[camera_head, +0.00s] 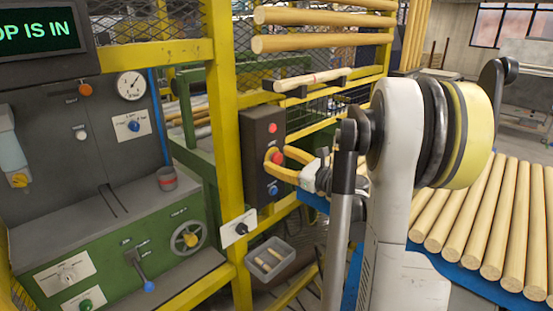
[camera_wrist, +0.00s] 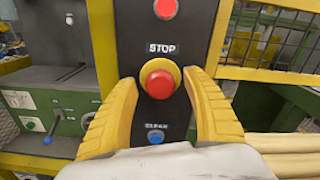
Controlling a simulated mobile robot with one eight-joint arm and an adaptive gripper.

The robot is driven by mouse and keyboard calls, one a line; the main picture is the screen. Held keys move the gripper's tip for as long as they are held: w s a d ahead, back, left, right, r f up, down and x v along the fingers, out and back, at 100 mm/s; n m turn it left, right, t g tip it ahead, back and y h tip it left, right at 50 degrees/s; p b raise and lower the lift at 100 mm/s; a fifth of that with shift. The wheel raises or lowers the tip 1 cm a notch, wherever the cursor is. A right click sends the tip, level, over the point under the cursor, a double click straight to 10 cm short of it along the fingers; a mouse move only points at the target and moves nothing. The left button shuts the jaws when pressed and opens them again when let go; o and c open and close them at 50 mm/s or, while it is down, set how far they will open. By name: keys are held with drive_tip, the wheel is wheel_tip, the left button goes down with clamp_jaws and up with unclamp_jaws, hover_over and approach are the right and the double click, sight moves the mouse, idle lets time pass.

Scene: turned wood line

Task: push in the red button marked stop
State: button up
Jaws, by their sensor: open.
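The red stop button (camera_wrist: 159,84) sits in a yellow collar on a dark control box (camera_head: 250,135), below a white STOP label (camera_wrist: 162,48). It also shows in the head view (camera_head: 277,157), partly behind the fingers. My gripper (camera_wrist: 162,78) is open, with one yellow finger on each side of the button in the wrist view. The fingertips are close to the box face. I cannot tell whether they touch it, or how deep the button stands. In the head view my gripper (camera_head: 271,162) reaches the box from the right.
A red lamp or button (camera_wrist: 165,8) is above and a blue button marked CLEAR (camera_wrist: 156,137) below. A yellow post (camera_head: 226,150) stands left of the box. Wooden rods (camera_head: 500,215) lie at right. A screen (camera_head: 40,32) reads "OP IS IN", cut off at left.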

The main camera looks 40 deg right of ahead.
drive_tip(key=s, duration=1)
drive_tip(key=shift+s+d, duration=0.35)
drive_tip(key=shift+s, duration=0.05)
drive_tip(key=w+a+f+n+g+y, duration=0.1)
drive_tip(key=a+f+n+g, duration=0.25)
drive_tip(key=a+n, duration=0.6)
drive_tip(key=w+a+f+n+g+y, duration=0.15)
drive_tip(key=a+n+g, duration=0.3)
drive_tip(key=a, duration=1.05)
drive_tip(key=s+a+f+n+g+h, duration=0.2)
drive_tip(key=s+a+n, duration=0.8)
drive_tip(key=n, duration=0.8)
drive_tip(key=shift+s+a+f+g+h, duration=0.3)
drive_tip(key=shift+s+f+g+h, duration=0.15)
drive_tip(key=shift+s+h, duration=0.7)
